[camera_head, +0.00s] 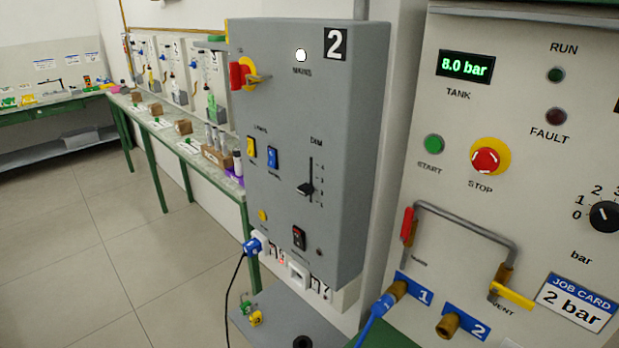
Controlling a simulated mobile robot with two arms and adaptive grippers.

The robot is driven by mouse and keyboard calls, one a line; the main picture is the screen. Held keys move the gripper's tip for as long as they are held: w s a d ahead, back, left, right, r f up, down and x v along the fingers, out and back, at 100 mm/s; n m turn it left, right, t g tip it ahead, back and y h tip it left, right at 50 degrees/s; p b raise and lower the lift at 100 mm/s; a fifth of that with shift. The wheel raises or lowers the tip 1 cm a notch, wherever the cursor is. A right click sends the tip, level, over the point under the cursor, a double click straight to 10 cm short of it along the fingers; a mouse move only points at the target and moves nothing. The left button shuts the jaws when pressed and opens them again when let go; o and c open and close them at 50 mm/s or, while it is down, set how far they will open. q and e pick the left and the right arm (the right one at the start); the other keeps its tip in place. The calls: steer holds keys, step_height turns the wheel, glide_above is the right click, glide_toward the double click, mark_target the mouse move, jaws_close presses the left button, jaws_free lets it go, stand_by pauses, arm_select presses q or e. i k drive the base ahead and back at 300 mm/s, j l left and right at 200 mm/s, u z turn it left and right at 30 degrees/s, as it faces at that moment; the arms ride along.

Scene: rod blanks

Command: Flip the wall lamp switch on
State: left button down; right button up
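A grey control box (345,130) marked 2 hangs in the middle of the view. A yellow rocker switch (251,151) and a blue rocker switch (272,157) sit side by side on its front. The small lettering by them is too blurred to read, so I cannot tell which one is the wall lamp switch, nor their positions. A dark rocker switch (299,237) with some red sits lower on the box. A red rotary handle on yellow (242,74) is at the upper left, and a white round light (301,55) above the word MAINS looks lit. Neither gripper is in view.
A DIM slider (306,189) is right of the rockers. A blue plug (252,246) with a black cable sits under the box. A compressor panel (520,120) reading 8.0 bar, with a protruding pipe (466,222), stands at the right. A green-legged bench (160,140) and open floor are left.

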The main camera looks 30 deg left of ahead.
mark_target(250, 150)
steer(key=u, duration=1.25)
steer(key=j+u, duration=0.15)
steer(key=k, duration=0.05)
